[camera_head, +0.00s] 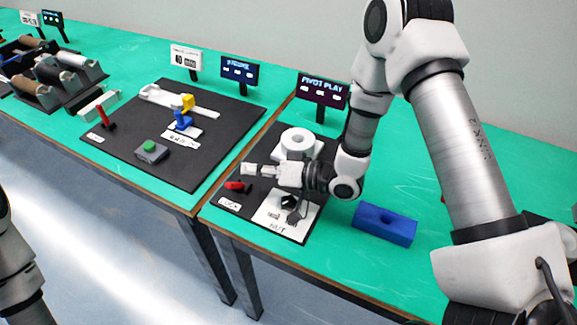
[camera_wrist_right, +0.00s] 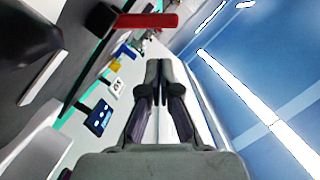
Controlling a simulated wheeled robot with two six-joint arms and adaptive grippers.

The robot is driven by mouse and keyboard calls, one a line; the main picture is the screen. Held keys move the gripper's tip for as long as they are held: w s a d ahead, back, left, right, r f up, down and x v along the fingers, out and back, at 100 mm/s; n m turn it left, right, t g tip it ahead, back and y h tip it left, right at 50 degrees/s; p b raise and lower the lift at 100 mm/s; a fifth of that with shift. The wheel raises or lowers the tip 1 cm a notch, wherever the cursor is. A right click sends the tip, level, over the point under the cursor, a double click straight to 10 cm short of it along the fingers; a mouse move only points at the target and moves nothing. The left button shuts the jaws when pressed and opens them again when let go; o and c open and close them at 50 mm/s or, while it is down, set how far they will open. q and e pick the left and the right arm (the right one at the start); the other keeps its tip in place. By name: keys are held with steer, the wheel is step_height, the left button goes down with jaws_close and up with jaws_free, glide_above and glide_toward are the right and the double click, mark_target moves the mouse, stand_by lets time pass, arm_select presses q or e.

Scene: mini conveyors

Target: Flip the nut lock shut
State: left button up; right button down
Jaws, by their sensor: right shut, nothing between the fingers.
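The red lock lever (camera_head: 236,186) sits on the dark board at the front left, above a small white label (camera_head: 229,203). It also shows as a red bar in the right wrist view (camera_wrist_right: 148,20), beyond my fingertips. The dark nut (camera_head: 290,201) is on a white plate marked NUT (camera_head: 273,213), right of the lever. My right gripper (camera_head: 250,169) is shut and empty, just behind the lever in the head view, pointing left. In the right wrist view its fingers (camera_wrist_right: 158,66) are together. Whether it touches the lever I cannot tell. My left gripper is out of view.
A white ring-shaped part (camera_head: 298,140) stands behind my right gripper. A blue block with a hole (camera_head: 385,224) lies to the right on the green table. Another dark board (camera_head: 205,160) with a green button (camera_head: 150,147) lies to the left. A sign (camera_head: 320,90) stands behind.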

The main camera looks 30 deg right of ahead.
steer(key=v, duration=1)
steer(key=shift+s, duration=0.2)
steer(key=shift+f, duration=0.1)
